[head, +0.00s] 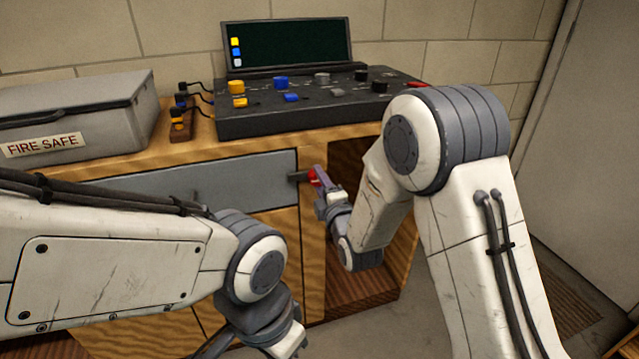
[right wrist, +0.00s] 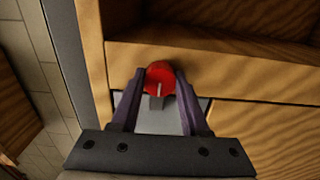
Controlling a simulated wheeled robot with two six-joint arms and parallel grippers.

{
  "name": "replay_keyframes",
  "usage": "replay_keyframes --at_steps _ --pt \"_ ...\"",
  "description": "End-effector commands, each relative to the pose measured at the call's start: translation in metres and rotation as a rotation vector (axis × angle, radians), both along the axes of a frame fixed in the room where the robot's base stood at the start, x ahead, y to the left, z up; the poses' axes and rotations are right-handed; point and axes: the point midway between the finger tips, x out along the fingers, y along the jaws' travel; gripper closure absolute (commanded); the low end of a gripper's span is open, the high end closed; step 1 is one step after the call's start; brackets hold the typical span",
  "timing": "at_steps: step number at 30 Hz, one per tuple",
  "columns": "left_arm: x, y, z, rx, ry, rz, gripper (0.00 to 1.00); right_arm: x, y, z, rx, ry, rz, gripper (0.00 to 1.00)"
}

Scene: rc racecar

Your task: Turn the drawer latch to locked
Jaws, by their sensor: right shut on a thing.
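The drawer latch is a red knob (head: 313,177) with a dark bar pointing left, at the right end of the grey drawer front (head: 240,177). In the right wrist view the red knob (right wrist: 160,77) sits between my two purple fingers, with a pale line on its face and a grey bar below it. My right gripper (head: 319,182) is shut on this knob; it also shows in the right wrist view (right wrist: 160,85). My left gripper (head: 250,345) is low in the head view, away from the latch, its fingertips unclear or cut off.
An open compartment (head: 365,290) is right of the latch. On the benchtop stand a black control panel (head: 300,118) with coloured knobs, a dark screen (head: 290,45) and a grey fire-safe box (head: 75,110). My left forearm covers part of the drawer front.

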Motion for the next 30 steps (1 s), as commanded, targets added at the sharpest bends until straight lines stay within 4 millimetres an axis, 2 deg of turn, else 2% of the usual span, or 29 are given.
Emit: replay_keyframes --at_steps 13,14,15,16,26,30 --pt "0.000 0.000 0.000 0.000 0.000 0.000 1.00 -0.001 0.001 -0.002 -0.013 0.002 0.003 1.00" --pt "0.000 0.000 0.000 0.000 0.000 0.000 1.00 -0.001 0.001 -0.002 -0.013 0.002 0.003 0.47" --pt "0.000 0.000 0.000 0.000 0.000 0.000 1.00 -0.001 0.001 -0.002 -0.012 0.001 0.002 0.32" --pt "0.000 0.000 0.000 0.000 0.000 0.000 1.00 -0.001 0.001 -0.002 -0.012 0.001 0.002 0.25" --pt "0.000 0.000 0.000 0.000 0.000 0.000 1.00 -0.002 0.000 -0.001 -0.009 -0.001 0.001 0.25" --pt "0.000 0.000 0.001 0.000 0.000 0.000 1.00 -0.013 -0.004 0.000 -0.009 0.000 0.001 0.25"
